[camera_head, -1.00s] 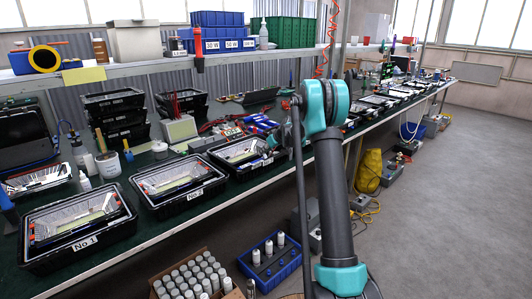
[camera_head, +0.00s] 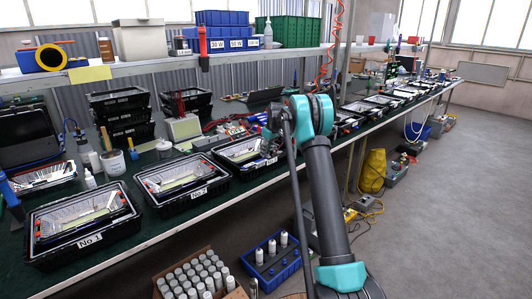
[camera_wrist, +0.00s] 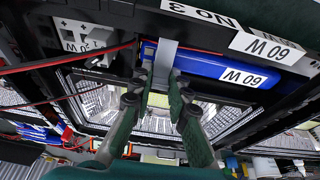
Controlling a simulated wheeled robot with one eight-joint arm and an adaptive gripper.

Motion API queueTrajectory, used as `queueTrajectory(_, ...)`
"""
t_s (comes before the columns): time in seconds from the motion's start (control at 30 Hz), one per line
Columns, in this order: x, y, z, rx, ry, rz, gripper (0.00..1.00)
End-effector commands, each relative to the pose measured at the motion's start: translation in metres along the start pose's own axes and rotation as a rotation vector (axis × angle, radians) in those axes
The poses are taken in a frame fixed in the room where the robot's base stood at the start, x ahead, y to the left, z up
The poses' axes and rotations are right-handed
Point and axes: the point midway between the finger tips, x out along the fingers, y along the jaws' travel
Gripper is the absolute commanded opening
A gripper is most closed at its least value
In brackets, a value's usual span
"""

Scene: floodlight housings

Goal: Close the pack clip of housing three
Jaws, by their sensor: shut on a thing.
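Housing three (camera_head: 240,175) is the third black tray along the bench in the head view, partly behind my arm. In the wrist view its rim bears an upside-down "No 3" label (camera_wrist: 200,13). A blue battery pack (camera_wrist: 205,66) marked 60 W lies along that rim. The grey pack clip (camera_wrist: 166,56) is a narrow strip crossing the pack. My gripper (camera_wrist: 161,82) is shut on the clip's lower part, one finger on each side. The fingers hide the clip's end, and I cannot tell whether it is latched.
Housings one (camera_head: 85,262) and two (camera_head: 185,205) stand to the left. Red and black leads (camera_wrist: 60,66) run beside the pack in the wrist view. A grey block (camera_wrist: 80,35) sits at the upper left there.

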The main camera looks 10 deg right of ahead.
Motion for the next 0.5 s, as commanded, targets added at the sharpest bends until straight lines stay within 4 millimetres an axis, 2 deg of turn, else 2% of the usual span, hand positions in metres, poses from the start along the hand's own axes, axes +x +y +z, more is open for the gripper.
queueTrajectory(0.23,0.0006,0.0003,-0.0002,0.0,0.001,0.001,0.0)
queueTrajectory(0.27,0.0006,0.0003,-0.0002,0.0,0.002,0.001,0.17)
queueTrajectory(0.3,0.0006,0.0002,-0.0002,0.0,0.002,0.001,0.22)
queueTrajectory(0.43,0.0005,0.0001,-0.0002,-0.001,0.001,0.0,0.38)
queueTrajectory(0.5,0.0004,0.0,-0.0002,-0.001,0.001,0.0,0.38)
